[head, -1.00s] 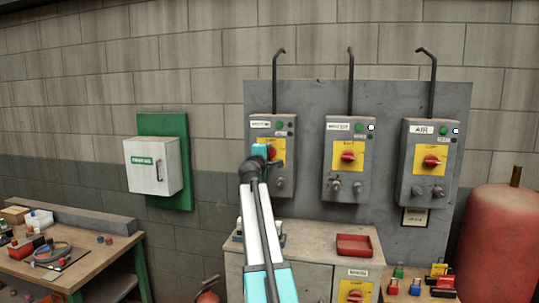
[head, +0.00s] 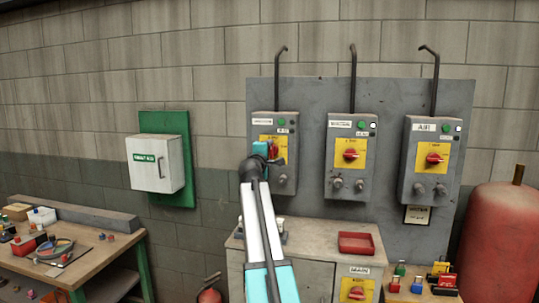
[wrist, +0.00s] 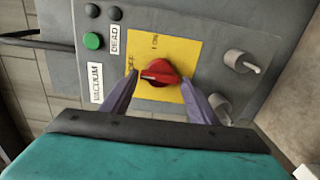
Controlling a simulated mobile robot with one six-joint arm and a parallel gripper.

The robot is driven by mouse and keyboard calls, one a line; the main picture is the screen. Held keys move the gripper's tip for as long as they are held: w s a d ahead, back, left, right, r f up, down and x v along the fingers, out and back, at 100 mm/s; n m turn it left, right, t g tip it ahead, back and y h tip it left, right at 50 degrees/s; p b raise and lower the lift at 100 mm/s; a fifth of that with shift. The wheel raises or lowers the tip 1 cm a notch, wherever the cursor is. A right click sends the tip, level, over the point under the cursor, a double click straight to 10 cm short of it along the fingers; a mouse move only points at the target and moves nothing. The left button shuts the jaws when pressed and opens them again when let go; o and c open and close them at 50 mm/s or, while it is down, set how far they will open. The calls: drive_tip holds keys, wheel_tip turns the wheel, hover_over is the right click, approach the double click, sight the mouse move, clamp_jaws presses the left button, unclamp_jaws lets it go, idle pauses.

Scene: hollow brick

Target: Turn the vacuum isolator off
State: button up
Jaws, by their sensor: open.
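The vacuum isolator (head: 287,178) is the left grey box on the wall panel; its VACUUM label (wrist: 96,82) reads in the wrist view. Its red knob (wrist: 158,72) sits on a yellow plate (wrist: 178,50) marked OFF and I ON. The knob's handle lies along the left-right line of the wrist view, its marked end toward the OFF side. In the head view the knob (head: 273,147) looks upright and is partly hidden by my gripper. My gripper (wrist: 160,88) is open, with one finger at each side of the knob; I cannot tell whether they touch it.
Two similar isolators, a middle one (head: 351,178) and AIR (head: 431,180), stand to the right with their handles level. A red tank (head: 497,240) stands at the right, a workbench (head: 110,255) at the left.

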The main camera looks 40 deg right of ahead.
drive_tip(key=b+v, duration=0.3)
drive_tip(key=v, duration=1)
drive_tip(key=shift+b, duration=0.4)
drive_tip(key=shift+w+f, duration=0.1)
